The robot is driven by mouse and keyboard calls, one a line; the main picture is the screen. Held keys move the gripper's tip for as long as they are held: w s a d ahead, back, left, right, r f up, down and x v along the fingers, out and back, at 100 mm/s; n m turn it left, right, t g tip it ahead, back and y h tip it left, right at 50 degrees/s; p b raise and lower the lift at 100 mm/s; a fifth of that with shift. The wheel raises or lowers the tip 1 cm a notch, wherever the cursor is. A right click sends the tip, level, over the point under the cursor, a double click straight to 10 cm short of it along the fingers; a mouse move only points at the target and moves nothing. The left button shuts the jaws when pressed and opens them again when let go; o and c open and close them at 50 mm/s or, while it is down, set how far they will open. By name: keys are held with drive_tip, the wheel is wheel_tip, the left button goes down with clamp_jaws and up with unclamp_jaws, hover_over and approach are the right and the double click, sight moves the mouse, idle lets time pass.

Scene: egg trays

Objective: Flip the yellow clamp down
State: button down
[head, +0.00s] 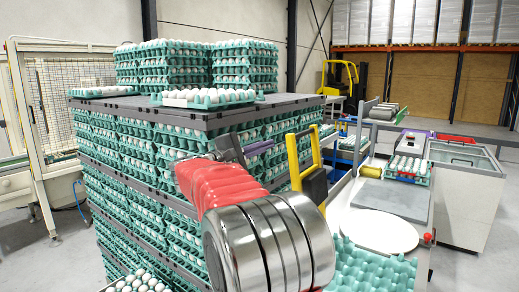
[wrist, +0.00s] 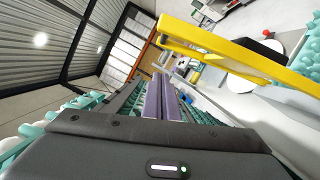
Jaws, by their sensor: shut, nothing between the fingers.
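The yellow clamp (head: 292,160) stands upright in the head view, just right of my gripper, with a dark block at its lower right. In the wrist view the yellow clamp (wrist: 220,47) crosses the upper right as a long bar, close to the camera. My gripper (head: 262,147) is at the right edge of the stacked egg trays, its purple fingers pointing toward the clamp. In the wrist view the fingers of my gripper (wrist: 162,85) are together and empty. I cannot tell whether they touch the clamp; they look apart in the wrist view.
A tall stack of egg trays (head: 140,150) with a dark top board (head: 130,106) fills the left and centre. To the right are a round white plate (head: 378,231), an empty green tray (head: 365,268) and a white cabinet (head: 470,200). A yellow forklift (head: 340,75) stands far behind.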

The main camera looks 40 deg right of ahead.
sight(290, 138)
drive_tip(key=s+d, duration=0.1)
drive_tip(key=d, duration=0.1)
drive_tip(key=s+d+r, duration=0.1)
drive_tip(key=d, duration=0.1)
drive_tip(key=s+d+r, duration=0.1)
drive_tip(key=d, duration=0.1)
drive_tip(key=shift+s+d, duration=0.15)
drive_tip(key=shift+d, duration=0.25)
drive_tip(key=shift+s, duration=0.1)
